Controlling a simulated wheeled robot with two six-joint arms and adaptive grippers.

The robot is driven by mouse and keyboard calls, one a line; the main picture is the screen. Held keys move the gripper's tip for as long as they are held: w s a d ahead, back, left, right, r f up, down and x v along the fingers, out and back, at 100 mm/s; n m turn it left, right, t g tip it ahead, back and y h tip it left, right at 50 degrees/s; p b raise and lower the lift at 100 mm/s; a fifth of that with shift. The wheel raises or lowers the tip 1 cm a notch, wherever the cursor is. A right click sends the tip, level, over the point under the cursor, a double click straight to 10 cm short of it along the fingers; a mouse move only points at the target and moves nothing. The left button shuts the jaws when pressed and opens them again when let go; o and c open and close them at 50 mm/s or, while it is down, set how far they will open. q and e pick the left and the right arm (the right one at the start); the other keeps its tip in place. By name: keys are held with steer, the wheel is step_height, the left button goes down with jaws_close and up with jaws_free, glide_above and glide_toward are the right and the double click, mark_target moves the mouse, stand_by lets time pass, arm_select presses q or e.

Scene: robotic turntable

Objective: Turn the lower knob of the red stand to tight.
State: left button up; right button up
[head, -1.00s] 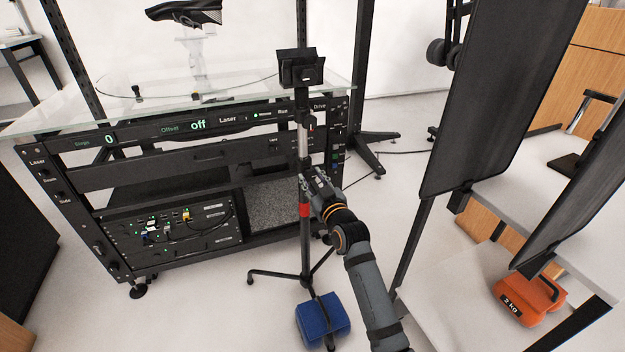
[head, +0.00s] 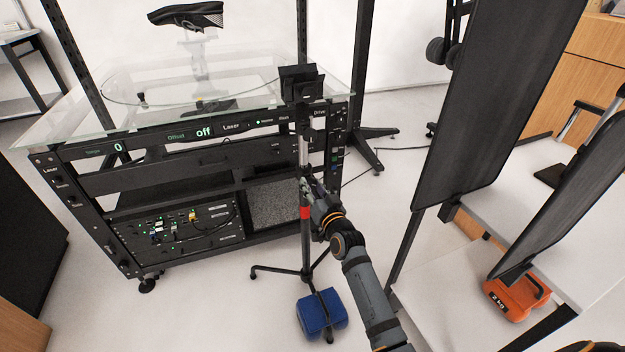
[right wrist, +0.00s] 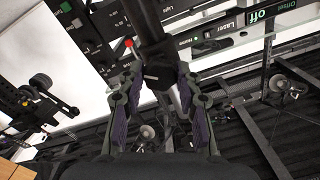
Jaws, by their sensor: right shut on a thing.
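The stand with the red band (head: 305,212) is upright in front of the equipment rack. It has a black head (head: 301,83) on top, a thin pole and tripod legs. My right gripper (head: 309,186) is at the pole just above the red band. In the right wrist view my right gripper (right wrist: 158,88) has its two fingers on either side of a dark part of the stand, the lower knob (right wrist: 160,72), and is shut on it. The knob's marking cannot be read, and in the head view my fingers mostly hide it. My left gripper is not in view.
The black rack (head: 160,180) with a glass top (head: 85,115) stands close behind the stand. A blue weight bag (head: 321,312) lies over a tripod leg. Dark panels (head: 490,90) and an orange weight (head: 515,295) are at the right. Open floor lies at the lower left.

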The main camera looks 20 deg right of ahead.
steer(key=m+p, duration=0.2)
steer(key=m, duration=0.3)
steer(key=shift+r+m, duration=0.1)
steer(key=shift+m, duration=0.2)
steer(key=m, duration=0.2)
steer(key=shift+m+p, duration=0.3)
steer(key=shift+p, duration=0.1)
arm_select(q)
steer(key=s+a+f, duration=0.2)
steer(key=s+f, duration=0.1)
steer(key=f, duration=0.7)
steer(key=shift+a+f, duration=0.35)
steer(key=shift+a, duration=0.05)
arm_select(e)
steer(key=shift+m, duration=1.4)
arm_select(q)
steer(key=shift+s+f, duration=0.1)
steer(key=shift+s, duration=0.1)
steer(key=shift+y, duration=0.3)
arm_select(e)
steer(key=o, duration=1.2)
steer(key=shift+c, duration=0.2)
steer(key=shift+s, duration=0.1)
